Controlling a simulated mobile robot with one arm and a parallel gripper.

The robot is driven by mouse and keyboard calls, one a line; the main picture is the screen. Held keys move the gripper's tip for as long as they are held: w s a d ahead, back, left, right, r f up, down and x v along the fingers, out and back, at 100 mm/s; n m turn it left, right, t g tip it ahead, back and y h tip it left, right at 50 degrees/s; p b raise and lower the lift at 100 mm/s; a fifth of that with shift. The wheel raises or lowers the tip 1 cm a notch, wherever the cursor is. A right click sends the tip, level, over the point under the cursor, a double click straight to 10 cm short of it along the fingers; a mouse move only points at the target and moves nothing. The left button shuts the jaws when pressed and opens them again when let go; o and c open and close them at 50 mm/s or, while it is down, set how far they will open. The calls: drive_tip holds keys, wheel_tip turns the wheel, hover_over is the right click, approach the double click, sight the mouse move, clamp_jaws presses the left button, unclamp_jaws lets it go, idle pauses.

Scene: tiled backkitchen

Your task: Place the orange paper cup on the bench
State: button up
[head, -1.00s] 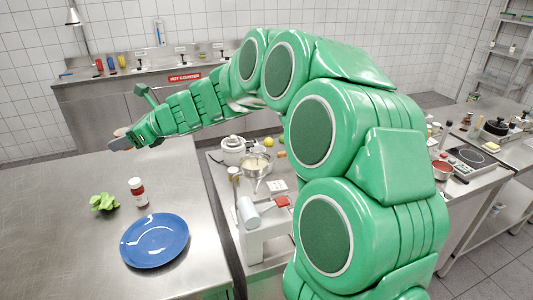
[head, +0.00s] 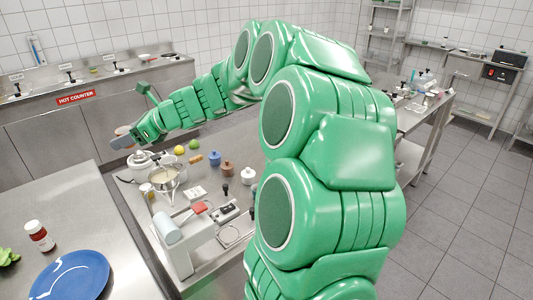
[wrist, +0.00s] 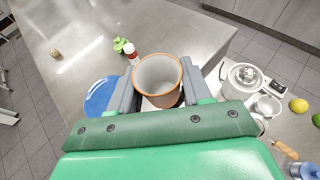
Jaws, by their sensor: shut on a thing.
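My gripper (wrist: 158,98) is shut on the orange paper cup (wrist: 174,97); in the wrist view the cup sits between the two fingers, its open mouth and pale inside facing the camera. In the head view my gripper (head: 124,141) is at left centre, in the air, and the cup (head: 121,130) is mostly hidden behind it. A steel bench (head: 104,196) with a blue plate stands at lower left. A second steel bench (head: 150,219) with kitchen things lies right of it. I cannot tell which one the task calls the bench.
The other bench holds a pot (head: 165,178), a white scale-like machine (head: 180,235), small jars (head: 227,168) and fruit. The hot counter (head: 75,97) is behind. Floor at right is clear.

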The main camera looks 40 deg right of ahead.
drive_tip(key=s+d+m+t+h, duration=0.2)
drive_tip(key=s+d+m+h, duration=0.1)
drive_tip(key=s+d, duration=1.05)
drive_tip(key=s+d+m+t+h, duration=0.2)
drive_tip(key=s+d, duration=0.7)
drive_tip(key=d, duration=0.9)
drive_tip(key=shift+w+d+f, duration=0.1)
drive_tip(key=shift+w+f, duration=0.05)
drive_tip(key=shift+f, duration=6.8)
drive_tip(key=shift+w+f, duration=0.15)
drive_tip(key=shift+f, duration=6.8)
drive_tip(key=shift+f, duration=0.15)
drive_tip(key=o, duration=1.1)
drive_tip(key=shift+c, duration=0.2)
